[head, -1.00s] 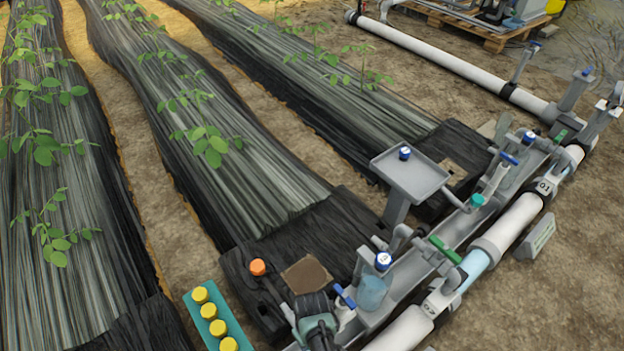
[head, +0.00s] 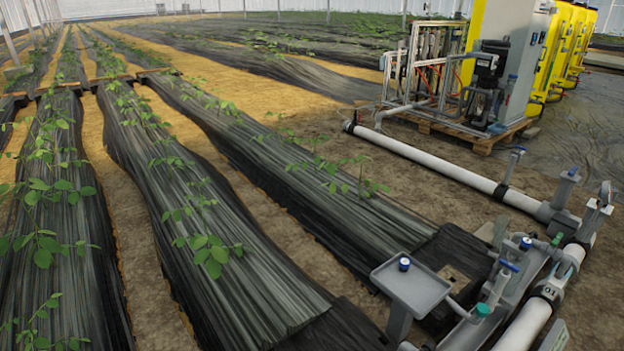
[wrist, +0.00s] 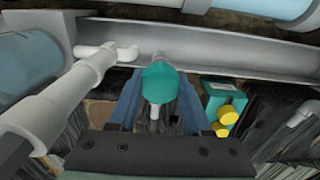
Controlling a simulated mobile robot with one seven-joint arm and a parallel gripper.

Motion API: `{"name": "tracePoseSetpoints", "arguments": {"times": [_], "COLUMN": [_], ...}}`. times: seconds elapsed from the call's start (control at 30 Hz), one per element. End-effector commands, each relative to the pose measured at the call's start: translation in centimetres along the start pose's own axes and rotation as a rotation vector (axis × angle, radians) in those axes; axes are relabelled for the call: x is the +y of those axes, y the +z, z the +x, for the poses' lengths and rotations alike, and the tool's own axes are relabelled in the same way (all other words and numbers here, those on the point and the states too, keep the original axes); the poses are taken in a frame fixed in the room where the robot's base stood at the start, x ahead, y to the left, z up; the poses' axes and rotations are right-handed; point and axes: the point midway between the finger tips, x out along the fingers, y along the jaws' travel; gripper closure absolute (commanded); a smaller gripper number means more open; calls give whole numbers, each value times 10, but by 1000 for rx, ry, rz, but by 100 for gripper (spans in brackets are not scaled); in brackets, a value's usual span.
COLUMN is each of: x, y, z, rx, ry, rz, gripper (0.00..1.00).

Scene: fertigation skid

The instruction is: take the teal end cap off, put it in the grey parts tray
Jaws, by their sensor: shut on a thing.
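In the wrist view, a teal end cap (wrist: 160,84) sits between the two blue fingers of my gripper (wrist: 157,98), which is shut on it. A grey pipe end shows just behind the cap; I cannot tell whether the cap is still joined to it. In the head view, the grey parts tray (head: 425,296) stands on a post beside the manifold, with a blue-and-white cap (head: 404,264) in it. My gripper is outside the head view. Another teal cap (head: 483,310) is on a pipe stub right of the tray.
In the wrist view, a teal holder (wrist: 215,89) with yellow caps (wrist: 222,115) is right of my gripper, and a white pipe (wrist: 55,110) is close on the left. A grey channel (wrist: 240,55) runs behind. A blue-handled valve (head: 509,266) stands right of the tray.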

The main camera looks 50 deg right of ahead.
Motion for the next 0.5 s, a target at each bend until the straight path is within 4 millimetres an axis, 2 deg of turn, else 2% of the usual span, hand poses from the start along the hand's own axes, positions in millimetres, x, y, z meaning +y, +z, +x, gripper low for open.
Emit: {"name": "tracePoseSetpoints", "arguments": {"times": [0.17,0.5], "x": [0,0], "y": [0,0], "z": [-11,-64], "rx": [0,0], "ry": [0,0], "rz": [0,0], "gripper": [100,100]}}
